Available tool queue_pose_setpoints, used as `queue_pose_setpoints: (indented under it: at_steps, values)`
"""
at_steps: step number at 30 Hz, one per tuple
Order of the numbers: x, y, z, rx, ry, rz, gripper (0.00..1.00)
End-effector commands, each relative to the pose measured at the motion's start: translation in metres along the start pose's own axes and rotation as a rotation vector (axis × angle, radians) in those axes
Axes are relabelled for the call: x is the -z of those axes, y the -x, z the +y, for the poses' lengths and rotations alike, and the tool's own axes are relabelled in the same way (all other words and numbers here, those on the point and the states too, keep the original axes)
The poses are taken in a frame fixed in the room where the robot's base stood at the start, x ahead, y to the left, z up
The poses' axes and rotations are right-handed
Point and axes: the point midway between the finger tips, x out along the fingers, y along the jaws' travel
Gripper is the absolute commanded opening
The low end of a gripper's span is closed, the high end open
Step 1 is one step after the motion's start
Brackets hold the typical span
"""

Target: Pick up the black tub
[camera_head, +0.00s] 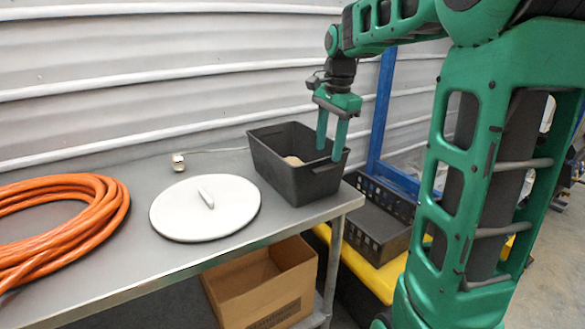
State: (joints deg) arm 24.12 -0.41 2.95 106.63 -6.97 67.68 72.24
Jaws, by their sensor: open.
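The black tub (287,183) is a rectangular open container with a handle slot in its near right end. It stands upright at the right end of the grey metal table (185,246). Something tan (293,161) lies inside it, only partly visible. My gripper (331,150) points down at the tub's right end, with its two green fingers apart. One finger shows over the tub's opening and the other by the right rim. I cannot tell whether either finger touches the tub wall.
A white round lid (180,210) with a handle lies left of the tub. A coiled orange hose (62,215) fills the table's left side. A small metal fitting (178,162) sits behind the lid. A cardboard box (262,290) is below. Black crates (375,225) stand right of the table, and a corrugated wall (150,75) is behind.

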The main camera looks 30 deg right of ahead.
Motion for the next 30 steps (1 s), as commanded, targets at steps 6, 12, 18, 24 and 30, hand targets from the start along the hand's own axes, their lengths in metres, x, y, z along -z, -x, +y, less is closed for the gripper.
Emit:
queue_pose_setpoints:
  at_steps: [6,12,18,24,30]
  values:
    - [-0.007,-0.029,0.005,-0.004,0.000,-0.001,0.44]
    - [-0.006,-0.047,0.004,-0.001,0.001,-0.001,0.44]
    - [-0.006,-0.049,0.004,-0.001,0.000,0.000,0.44]
    - [-0.006,-0.049,0.004,-0.001,0.000,-0.001,0.11]
    - [-0.006,-0.048,0.003,0.003,0.000,0.001,0.00]
